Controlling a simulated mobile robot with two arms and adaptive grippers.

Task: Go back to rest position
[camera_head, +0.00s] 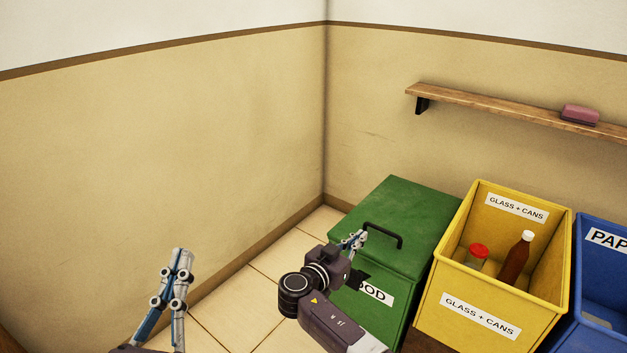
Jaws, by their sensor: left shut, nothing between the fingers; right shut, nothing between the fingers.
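My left gripper (181,262) is at the bottom left, pointing up, with its blue and grey fingers together and nothing held. It is over the tiled floor and in front of the left wall, apart from any object. My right gripper (356,239) shows in the middle, its small fingertips seen past my dark wrist. It is shut and empty, in front of the green bin (408,225). My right wrist hides part of the green bin's front and its label. I cannot tell whether the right fingertips touch the bin's lid.
A yellow open bin (480,318) holds a brown bottle (516,260) and a red-topped jar (478,252). A blue bin (590,235) stands right of it. A wooden wall shelf (480,102) carries a pinkish block (580,115). Tiled floor (235,305) is clear between the grippers.

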